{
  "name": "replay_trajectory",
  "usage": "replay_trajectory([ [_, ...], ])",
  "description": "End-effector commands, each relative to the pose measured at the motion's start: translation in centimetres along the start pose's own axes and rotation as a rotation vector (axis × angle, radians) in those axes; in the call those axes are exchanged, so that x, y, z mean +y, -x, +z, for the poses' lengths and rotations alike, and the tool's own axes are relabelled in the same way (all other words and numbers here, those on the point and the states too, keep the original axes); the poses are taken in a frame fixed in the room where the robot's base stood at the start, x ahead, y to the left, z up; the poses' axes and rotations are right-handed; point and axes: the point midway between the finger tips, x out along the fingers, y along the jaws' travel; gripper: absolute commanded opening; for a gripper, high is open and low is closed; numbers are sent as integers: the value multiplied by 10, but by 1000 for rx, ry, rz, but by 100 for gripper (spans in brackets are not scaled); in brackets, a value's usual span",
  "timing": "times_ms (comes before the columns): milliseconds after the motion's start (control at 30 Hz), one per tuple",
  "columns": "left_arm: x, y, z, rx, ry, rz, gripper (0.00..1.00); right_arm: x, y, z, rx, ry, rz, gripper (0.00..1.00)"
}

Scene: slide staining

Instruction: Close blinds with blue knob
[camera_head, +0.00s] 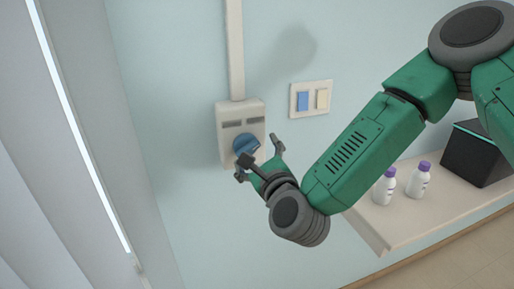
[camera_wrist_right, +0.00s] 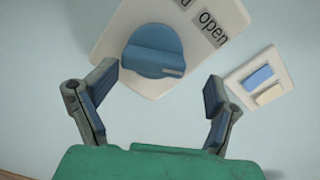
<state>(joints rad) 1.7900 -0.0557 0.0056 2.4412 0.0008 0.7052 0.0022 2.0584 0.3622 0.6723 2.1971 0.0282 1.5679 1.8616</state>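The blue knob (camera_head: 246,146) sits on a beige control box (camera_head: 240,112) on the wall. In the right wrist view the knob (camera_wrist_right: 152,50) is round with a raised grip bar, and a label beside it reads "open"; another label is cut off. My right gripper (camera_head: 260,158) is open in front of the knob. In the wrist view its two fingers (camera_wrist_right: 160,95) are spread wide, one on each side below the knob, apart from it. The blinds (camera_head: 60,160) hang at the left as pale vertical slats with a bright narrow gap. My left gripper is not in view.
A wall plate with a blue and a cream switch (camera_head: 311,98) is right of the box. A shelf (camera_head: 400,231) at the lower right holds two white bottles with purple caps (camera_head: 385,187) and a black box (camera_head: 477,155). A conduit (camera_head: 235,50) runs up from the control box.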

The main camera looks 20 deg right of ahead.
Motion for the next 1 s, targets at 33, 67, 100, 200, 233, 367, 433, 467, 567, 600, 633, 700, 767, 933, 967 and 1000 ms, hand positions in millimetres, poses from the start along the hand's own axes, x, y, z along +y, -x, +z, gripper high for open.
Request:
replay_trajectory([
  [33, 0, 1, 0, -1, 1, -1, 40, -2, -6, 7, -13, -2, -11, 72],
  [67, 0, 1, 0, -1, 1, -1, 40, -1, -7, 7, -13, -2, -11, 72],
  [100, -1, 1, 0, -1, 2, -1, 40, -1, -8, 6, -12, -2, -11, 72],
  [200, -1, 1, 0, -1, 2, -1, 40, -4, -8, 4, -11, -4, -10, 72],
  [233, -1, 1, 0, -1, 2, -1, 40, -5, -8, 3, -11, -6, -10, 72],
  [367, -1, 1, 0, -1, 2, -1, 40, -9, -6, 0, -12, -11, -8, 72],
  [433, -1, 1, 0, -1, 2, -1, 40, -10, -6, -2, -12, -13, -8, 47],
  [467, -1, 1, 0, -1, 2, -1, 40, -11, -5, -2, -12, -13, -7, 37],
  [567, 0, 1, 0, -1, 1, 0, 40, -10, -6, -4, -8, -12, -7, 22],
  [600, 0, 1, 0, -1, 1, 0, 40, -10, -6, -4, -6, -11, -8, 22],
  [633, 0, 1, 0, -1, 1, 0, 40, -9, -6, -4, -5, -10, -9, 22],
  [700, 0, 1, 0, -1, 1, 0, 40, -8, -6, -3, -3, -7, -11, 22],
  [767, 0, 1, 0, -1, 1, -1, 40, -8, -7, -4, -1, -6, -12, 22],
  [933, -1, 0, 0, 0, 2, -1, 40, -7, -7, -3, -2, -6, -10, 22],
  [967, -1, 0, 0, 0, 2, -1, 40, -7, -7, -3, -2, -6, -9, 22],
  [1000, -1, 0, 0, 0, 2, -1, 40, -7, -7, -3, -3, -4, -8, 22],
])
